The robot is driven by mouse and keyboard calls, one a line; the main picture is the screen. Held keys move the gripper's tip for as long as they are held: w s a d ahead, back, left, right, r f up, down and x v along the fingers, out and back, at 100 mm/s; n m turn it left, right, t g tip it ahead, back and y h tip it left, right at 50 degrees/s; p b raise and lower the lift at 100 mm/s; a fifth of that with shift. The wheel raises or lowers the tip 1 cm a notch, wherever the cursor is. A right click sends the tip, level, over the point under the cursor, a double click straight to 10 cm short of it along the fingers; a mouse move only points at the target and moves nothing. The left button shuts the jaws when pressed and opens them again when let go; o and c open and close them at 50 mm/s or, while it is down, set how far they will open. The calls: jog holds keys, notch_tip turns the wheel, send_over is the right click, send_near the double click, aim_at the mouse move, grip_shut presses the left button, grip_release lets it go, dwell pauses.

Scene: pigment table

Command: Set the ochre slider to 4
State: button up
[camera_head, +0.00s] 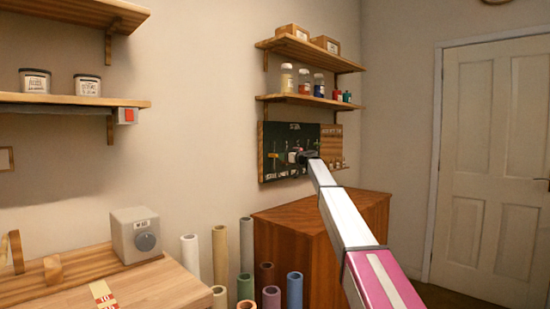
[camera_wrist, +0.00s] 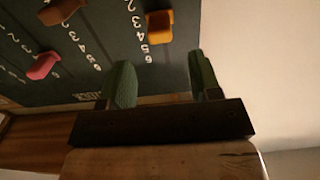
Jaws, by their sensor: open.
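The dark slider board (camera_head: 270,160) hangs on the wall above the wooden cabinet. A brown knob (camera_wrist: 62,11) and a pink-red knob (camera_wrist: 43,65) sit on other scales. My gripper (camera_wrist: 163,78) is open and empty, its two green fingers apart, below the ochre knob in the wrist view and not touching it. In the head view my gripper (camera_head: 306,157) is at the board and covers part of it.
Shelves (camera_head: 310,99) with jars and boxes are above the board. A wooden strip with small pegs (camera_head: 333,150) adjoins its right side. The wooden cabinet (camera_head: 285,225) stands below my arm, with several coloured rolls (camera_head: 247,245) to its left. A door (camera_head: 495,160) is at the right.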

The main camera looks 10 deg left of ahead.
aim_at(277, 156)
jog(key=x, duration=0.7)
jog(key=shift+w+a, duration=0.25)
jog(key=shift+a, duration=0.05)
